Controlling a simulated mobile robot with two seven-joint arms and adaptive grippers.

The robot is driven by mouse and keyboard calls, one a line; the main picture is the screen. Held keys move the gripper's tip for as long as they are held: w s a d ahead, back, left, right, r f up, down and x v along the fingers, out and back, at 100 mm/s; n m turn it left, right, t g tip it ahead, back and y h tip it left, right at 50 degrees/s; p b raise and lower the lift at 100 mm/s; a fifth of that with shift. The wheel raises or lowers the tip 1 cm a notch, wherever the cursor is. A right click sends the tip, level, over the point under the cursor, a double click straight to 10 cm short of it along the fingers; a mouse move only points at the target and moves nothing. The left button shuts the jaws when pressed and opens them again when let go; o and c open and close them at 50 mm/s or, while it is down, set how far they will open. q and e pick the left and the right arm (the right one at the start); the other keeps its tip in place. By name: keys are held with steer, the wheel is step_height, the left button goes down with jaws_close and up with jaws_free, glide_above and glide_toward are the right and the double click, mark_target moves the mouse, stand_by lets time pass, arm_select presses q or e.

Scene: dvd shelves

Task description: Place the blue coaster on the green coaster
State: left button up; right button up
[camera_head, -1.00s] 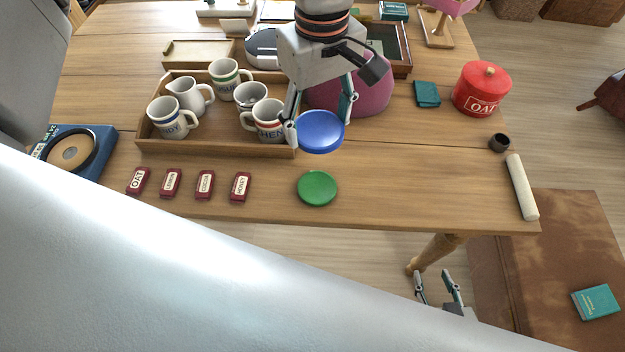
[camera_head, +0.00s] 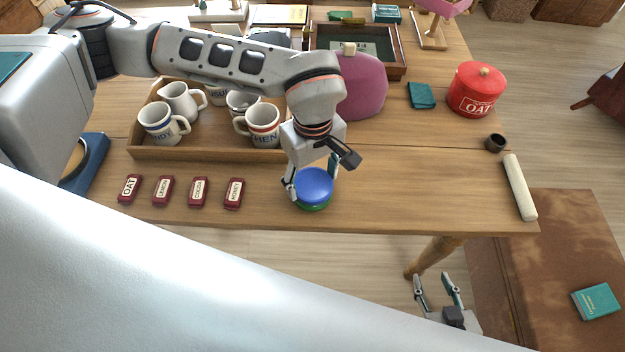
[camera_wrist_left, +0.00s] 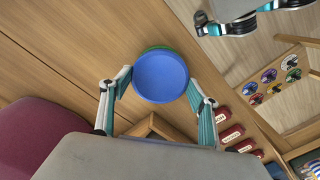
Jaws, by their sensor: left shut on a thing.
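The blue coaster (camera_head: 314,186) is a round disc between the fingers of my left gripper (camera_head: 312,180), near the table's front edge. In the left wrist view, the left gripper (camera_wrist_left: 161,80) has its fingertips on both sides of the blue coaster (camera_wrist_left: 160,78). The green coaster (camera_head: 313,208) is directly under the blue one and mostly hidden. Only a thin rim of the green coaster (camera_wrist_left: 157,47) shows in the left wrist view. I cannot tell whether the two coasters touch. My right gripper (camera_head: 437,284) is open and empty, beyond the table's front edge.
A wooden tray (camera_head: 205,154) with several mugs is behind and left of the coasters. Several small dark red labelled blocks (camera_head: 198,192) lie left of them. A red OAT canister (camera_head: 476,90) and a rolling-pin-like cylinder (camera_head: 520,187) are to the right. Table right of the coasters is clear.

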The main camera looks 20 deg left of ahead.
mark_target(313, 183)
arm_select(q)
steer(key=shift+f, duration=0.7)
steer(key=o, duration=1.1)
steer(key=shift+f, duration=0.15)
steer(key=shift+r, duration=0.35)
step_height(313, 183, up, 12)
steer(key=shift+f+p, duration=0.15)
steer(key=shift+p, duration=0.2)
